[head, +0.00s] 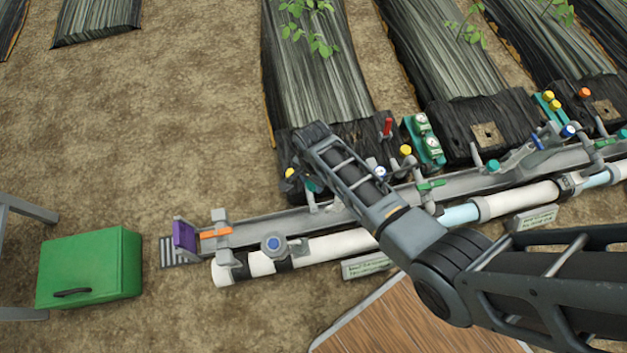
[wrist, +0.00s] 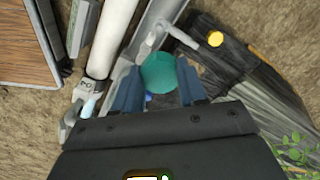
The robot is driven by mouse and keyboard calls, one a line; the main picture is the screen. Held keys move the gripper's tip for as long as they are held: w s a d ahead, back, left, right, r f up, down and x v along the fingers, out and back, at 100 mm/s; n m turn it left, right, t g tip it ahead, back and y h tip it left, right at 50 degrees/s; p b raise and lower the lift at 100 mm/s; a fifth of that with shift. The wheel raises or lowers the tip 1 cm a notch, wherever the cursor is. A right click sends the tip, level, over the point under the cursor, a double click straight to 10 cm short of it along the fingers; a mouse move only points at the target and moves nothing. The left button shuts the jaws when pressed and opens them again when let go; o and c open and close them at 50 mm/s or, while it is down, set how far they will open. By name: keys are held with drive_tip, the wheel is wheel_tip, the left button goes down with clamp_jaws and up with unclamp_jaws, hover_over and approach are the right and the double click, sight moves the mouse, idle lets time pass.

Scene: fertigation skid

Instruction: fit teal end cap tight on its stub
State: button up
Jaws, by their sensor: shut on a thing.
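The teal end cap (wrist: 160,73) is a round piece between the two blue fingers of my gripper (wrist: 158,69) in the wrist view. The fingers are shut on its sides. In the head view, a small teal part (head: 315,186) shows beside the far end of my arm, over the grey channel; the fingers are mostly hidden there by my arm. The stub cannot be made out, and whether the cap touches it cannot be told. A small blue spot shows just below the cap in the wrist view.
The grey channel (head: 265,232) and white pipe (head: 335,245) run alongside, with several valves and coloured caps. A yellow cap (wrist: 215,39) is near the cap. A red lever (head: 387,127) stands nearby. A green box (head: 92,265) is at left; bare soil is open.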

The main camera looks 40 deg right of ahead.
sight(314, 207)
drive_tip(key=f+m+b, duration=0.3)
drive_tip(key=f+m, duration=0.1)
drive_tip(key=m, duration=0.1)
drive_tip(key=f+m+b, duration=0.4)
drive_tip(key=f+m, duration=0.1)
drive_tip(key=m, duration=0.1)
drive_tip(key=f+m+b, duration=0.3)
drive_tip(key=f+m, duration=0.2)
drive_tip(key=shift+w+d+m, duration=0.1)
drive_tip(key=shift+d+m, duration=0.1)
drive_tip(key=shift+m, duration=0.1)
drive_tip(key=n, duration=0.1)
drive_tip(key=n+b, duration=0.1)
drive_tip(key=n, duration=0.1)
drive_tip(key=n+b, duration=0.1)
drive_tip(key=n, duration=0.1)
drive_tip(key=shift+f, duration=0.25)
drive_tip(key=n+b, duration=0.2)
drive_tip(key=n, duration=0.2)
drive_tip(key=shift+f+n, duration=0.15)
drive_tip(key=shift+n, duration=0.25)
drive_tip(key=n+b, duration=0.2)
drive_tip(key=n, duration=0.2)
drive_tip(key=shift+f+n+b, duration=0.15)
drive_tip(key=shift+n+b, duration=0.15)
drive_tip(key=n+b, duration=0.3)
drive_tip(key=n, duration=0.3)
drive_tip(key=shift+f, duration=0.2)
drive_tip(key=shift+f+b, duration=0.5)
drive_tip(key=shift+f, duration=0.75)
